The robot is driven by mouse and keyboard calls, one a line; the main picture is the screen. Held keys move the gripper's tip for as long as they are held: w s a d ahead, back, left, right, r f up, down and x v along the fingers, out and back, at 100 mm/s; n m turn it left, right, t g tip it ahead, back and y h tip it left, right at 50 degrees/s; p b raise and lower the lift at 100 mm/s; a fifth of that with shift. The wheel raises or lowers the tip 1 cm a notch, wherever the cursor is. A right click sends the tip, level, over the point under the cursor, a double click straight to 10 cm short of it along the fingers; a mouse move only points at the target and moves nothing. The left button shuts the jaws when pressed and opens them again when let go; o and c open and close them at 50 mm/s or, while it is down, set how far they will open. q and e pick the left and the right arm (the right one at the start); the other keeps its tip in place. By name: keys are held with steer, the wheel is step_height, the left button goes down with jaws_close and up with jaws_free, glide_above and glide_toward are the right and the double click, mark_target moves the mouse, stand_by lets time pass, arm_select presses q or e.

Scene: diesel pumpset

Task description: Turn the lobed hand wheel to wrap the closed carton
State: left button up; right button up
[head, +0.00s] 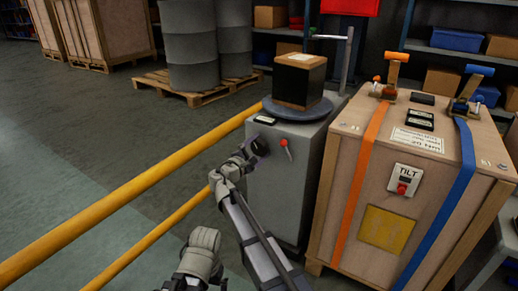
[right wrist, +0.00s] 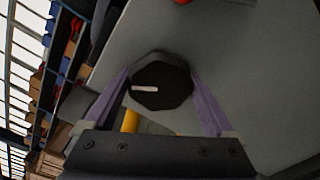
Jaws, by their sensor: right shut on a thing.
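The lobed hand wheel (head: 259,146) is a small black knob on the front of a grey machine cabinet (head: 275,185). In the right wrist view the wheel (right wrist: 160,72) is faceted, with a white mark on its left half. My right gripper (head: 248,151) is shut on it, one purple finger on each side in the wrist view (right wrist: 163,90). The closed carton (head: 301,65), brown with a dark covering on its sides, stands on a round grey turntable (head: 297,112) on the cabinet. Part of my left arm shows at the bottom; its gripper is not visible.
A red lever (head: 285,147) sits right of the wheel. A large wooden crate (head: 340,195) with orange and blue straps stands close on the right. Yellow rails (head: 130,205) run along the left. Drums (head: 188,45) on a pallet stand behind.

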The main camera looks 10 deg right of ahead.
steer(key=shift+c, duration=0.5)
steer(key=shift+m, duration=0.4)
steer(key=m, duration=0.5)
steer(key=shift+m, duration=0.4)
steer(key=m, duration=0.6)
steer(key=shift+s, duration=0.1)
steer(key=shift+m, duration=0.3)
steer(key=o, duration=1.1)
steer(key=shift+c, duration=0.2)
steer(key=shift+r, duration=0.1)
